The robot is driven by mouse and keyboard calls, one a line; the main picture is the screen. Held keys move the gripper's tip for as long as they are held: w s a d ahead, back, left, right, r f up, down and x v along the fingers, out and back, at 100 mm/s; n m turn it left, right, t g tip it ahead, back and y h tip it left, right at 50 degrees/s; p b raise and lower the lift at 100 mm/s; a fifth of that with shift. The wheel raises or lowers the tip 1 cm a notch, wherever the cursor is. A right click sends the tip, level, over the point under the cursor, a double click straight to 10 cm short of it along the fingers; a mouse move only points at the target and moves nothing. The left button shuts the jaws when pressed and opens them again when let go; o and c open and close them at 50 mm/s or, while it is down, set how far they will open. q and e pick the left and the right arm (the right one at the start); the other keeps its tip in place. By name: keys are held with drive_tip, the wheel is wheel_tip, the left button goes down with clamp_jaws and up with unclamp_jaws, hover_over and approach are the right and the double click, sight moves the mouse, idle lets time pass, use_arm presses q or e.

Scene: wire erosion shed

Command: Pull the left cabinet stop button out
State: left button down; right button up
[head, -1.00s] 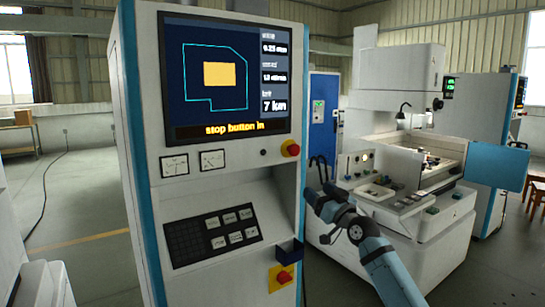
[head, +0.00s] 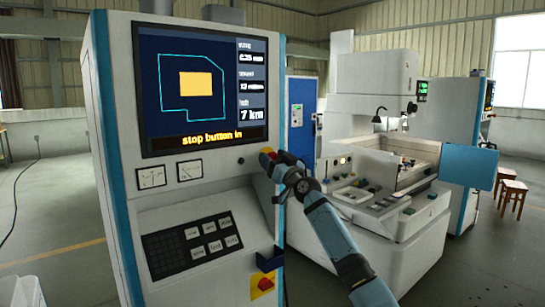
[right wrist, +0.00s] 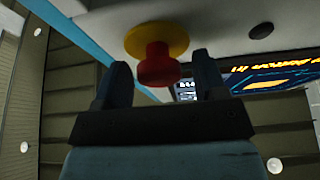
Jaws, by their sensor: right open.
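The stop button of the left cabinet (head: 107,200) is a red mushroom head (right wrist: 157,66) on a round yellow collar (right wrist: 157,38). In the head view, the stop button (head: 267,151) is mostly hidden behind my right gripper (head: 272,160), at the cabinet's right edge below the screen. In the right wrist view, my right gripper (right wrist: 162,74) is open, with one dark finger on each side of the red head. I see gaps between the fingers and the head. My left gripper is not in view.
The cabinet screen (head: 200,90) reads "stop button in". Below sit two meters, a keypad (head: 193,243), and a lower red knob (head: 265,284) on a yellow plate. A white machine (head: 375,200) stands behind my right arm. Open floor lies left of the cabinet.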

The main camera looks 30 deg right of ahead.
drive_tip(key=shift+w+r, duration=0.15)
drive_tip(key=shift+w, duration=0.15)
clamp_jaws()
drive_tip(key=shift+s, duration=0.5)
drive_tip(key=shift+c, duration=0.7)
unclamp_jaws()
drive_tip(key=shift+o, duration=0.7)
drive_tip(key=shift+s, duration=0.2)
